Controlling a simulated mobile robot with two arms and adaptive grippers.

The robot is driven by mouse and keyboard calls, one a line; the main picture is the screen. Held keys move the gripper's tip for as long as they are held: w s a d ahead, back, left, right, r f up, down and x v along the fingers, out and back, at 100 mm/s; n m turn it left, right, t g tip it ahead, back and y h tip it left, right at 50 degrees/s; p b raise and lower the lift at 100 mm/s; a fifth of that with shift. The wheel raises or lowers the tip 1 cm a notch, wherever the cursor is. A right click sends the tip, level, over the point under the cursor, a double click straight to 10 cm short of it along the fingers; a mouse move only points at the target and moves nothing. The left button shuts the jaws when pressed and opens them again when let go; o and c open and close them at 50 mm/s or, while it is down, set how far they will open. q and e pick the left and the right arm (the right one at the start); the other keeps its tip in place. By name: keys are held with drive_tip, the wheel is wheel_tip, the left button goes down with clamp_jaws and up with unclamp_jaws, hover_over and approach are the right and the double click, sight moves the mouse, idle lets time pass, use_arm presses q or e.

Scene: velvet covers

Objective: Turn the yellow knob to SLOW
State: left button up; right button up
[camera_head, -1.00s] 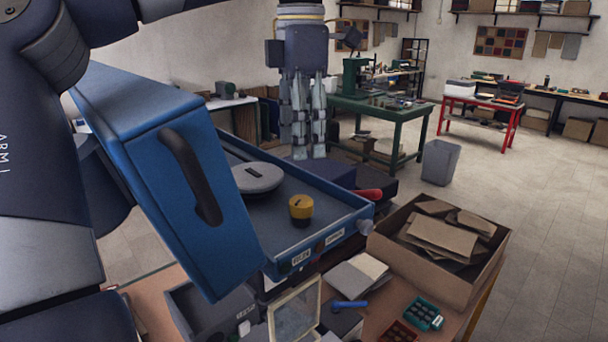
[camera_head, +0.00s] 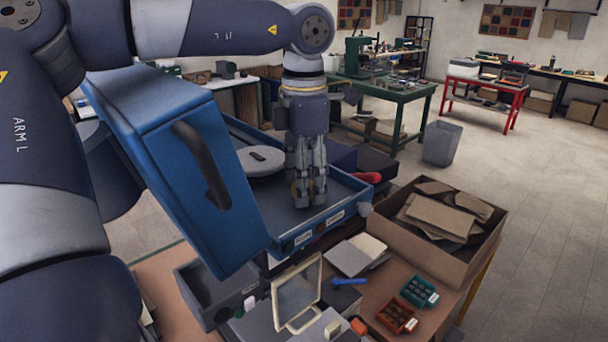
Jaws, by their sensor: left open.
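The blue machine (camera_head: 345,205) has its blue lid (camera_head: 185,160) with a black handle tilted up at the left. A grey round disc (camera_head: 262,160) lies on its dark top panel. My left gripper (camera_head: 308,197) points straight down over the panel, right of the disc, where the yellow knob stands. Its fingers are open and hide nearly all of the knob, so the pointer is not visible. I cannot tell whether the fingers touch the knob. Small white labels (camera_head: 303,238) on the front edge are too small to read. My right gripper is not in view.
The raised lid stands close to the left of my gripper. A cardboard box (camera_head: 390,240) with brown scraps is at the right. A bench in front holds a framed panel (camera_head: 297,292), a teal tray (camera_head: 418,290) and an orange tray (camera_head: 396,316).

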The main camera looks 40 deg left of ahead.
use_arm(q)
drive_tip(key=c, duration=1.1)
drive_tip(key=n+b, duration=0.2)
drive_tip(key=n, duration=0.1)
drive_tip(key=shift+f+b, duration=0.1)
drive_tip(key=shift+b, duration=0.2)
drive_tip(key=shift+n+b, duration=0.75)
drive_tip(key=shift+n, duration=1.25)
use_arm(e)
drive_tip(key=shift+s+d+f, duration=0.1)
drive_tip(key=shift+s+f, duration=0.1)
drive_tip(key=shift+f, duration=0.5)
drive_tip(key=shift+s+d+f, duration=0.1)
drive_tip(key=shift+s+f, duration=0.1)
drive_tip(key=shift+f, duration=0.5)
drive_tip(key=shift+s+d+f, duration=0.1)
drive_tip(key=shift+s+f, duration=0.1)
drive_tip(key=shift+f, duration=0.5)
